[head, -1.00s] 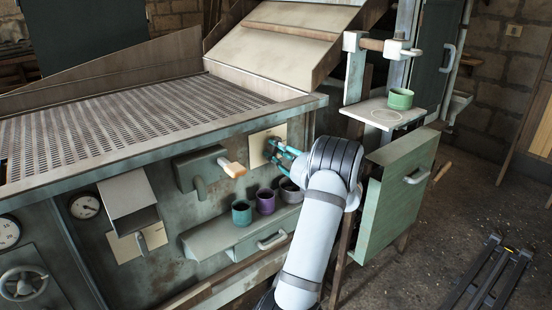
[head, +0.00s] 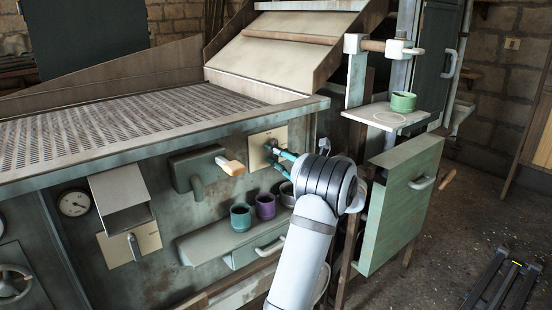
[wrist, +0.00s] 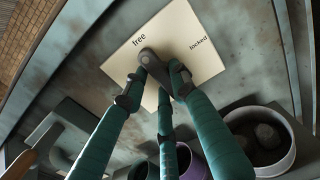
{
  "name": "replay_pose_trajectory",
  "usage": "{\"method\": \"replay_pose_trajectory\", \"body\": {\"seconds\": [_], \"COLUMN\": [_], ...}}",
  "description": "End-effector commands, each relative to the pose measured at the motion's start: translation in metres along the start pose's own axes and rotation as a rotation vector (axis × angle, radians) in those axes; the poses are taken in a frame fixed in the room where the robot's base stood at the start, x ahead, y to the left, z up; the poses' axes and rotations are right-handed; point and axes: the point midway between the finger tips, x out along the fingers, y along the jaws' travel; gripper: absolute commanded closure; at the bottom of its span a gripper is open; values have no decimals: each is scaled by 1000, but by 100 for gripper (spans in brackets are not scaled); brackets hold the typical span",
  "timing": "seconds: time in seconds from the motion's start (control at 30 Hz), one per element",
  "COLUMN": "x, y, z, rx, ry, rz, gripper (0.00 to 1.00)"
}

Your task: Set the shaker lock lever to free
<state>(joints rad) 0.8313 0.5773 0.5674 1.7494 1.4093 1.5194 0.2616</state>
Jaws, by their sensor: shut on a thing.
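The shaker lock plate (head: 262,139) is a cream panel on the machine's front. In the wrist view the plate (wrist: 207,68) reads "free" at the upper left and "locked" at the right. The dark grey lever (wrist: 148,59) lies on the plate, its rounded end just below and right of the word "free". My gripper (wrist: 154,84) has teal fingers with dark tips and is closed around the lever. In the head view my gripper (head: 275,156) reaches the plate from the right. The fingers hide part of the lever, so its exact angle is hard to tell.
A teal cup (head: 240,217), a purple cup (head: 265,206) and a grey bowl (wrist: 262,140) stand on the ledge below. A wooden-handled lever (head: 231,167) juts out left of the plate. A green drawer (head: 402,205) stands open at the right.

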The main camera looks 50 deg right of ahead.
Motion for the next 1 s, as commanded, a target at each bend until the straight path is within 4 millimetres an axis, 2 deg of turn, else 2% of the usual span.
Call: {"method": "replay_pose_trajectory", "body": {"seconds": [0.4,0.43,0.7,1.0], "x": [0,0,0,-2], "y": [-1,-1,-1,-1], "z": [2,3,2,1], "rx": [-22,-22,-16,-13], "ry": [-1,-1,-1,0], "rz": [-2,-2,-2,-2], "gripper": [100,72,57,56]}}
